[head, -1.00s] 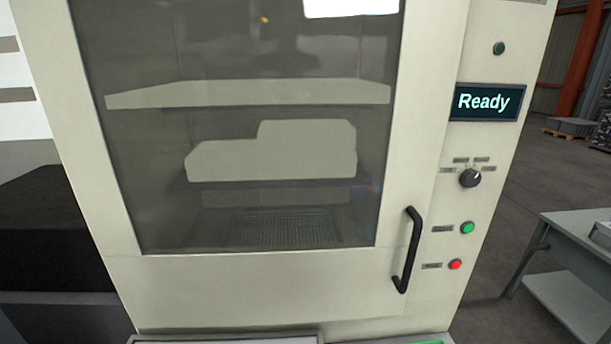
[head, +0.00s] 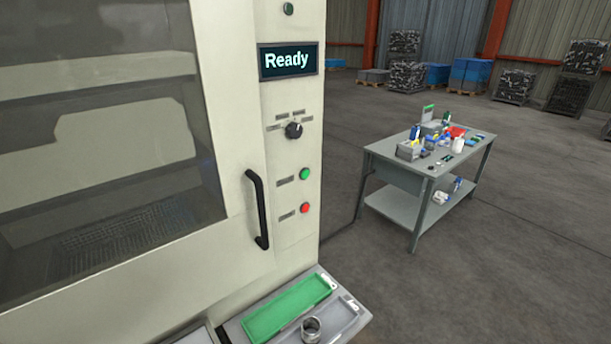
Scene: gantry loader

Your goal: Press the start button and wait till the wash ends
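The washing machine (head: 235,120) stands at the left with its windowed door (head: 90,150) closed. Its display (head: 288,61) reads "Ready". On the panel below are a dark rotary knob (head: 294,130), a green button (head: 305,174) and a red button (head: 305,208). The labels beside the buttons are too small to read. A black door handle (head: 258,209) is left of the buttons. Neither of my grippers shows in the head view.
A shelf at the machine's front bears a green tray (head: 288,308), a grey tray (head: 340,321) and a metal ring (head: 311,329). A grey table (head: 398,176) with tools stands to the right. Open floor (head: 500,260) lies around it. Pallets stand far back.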

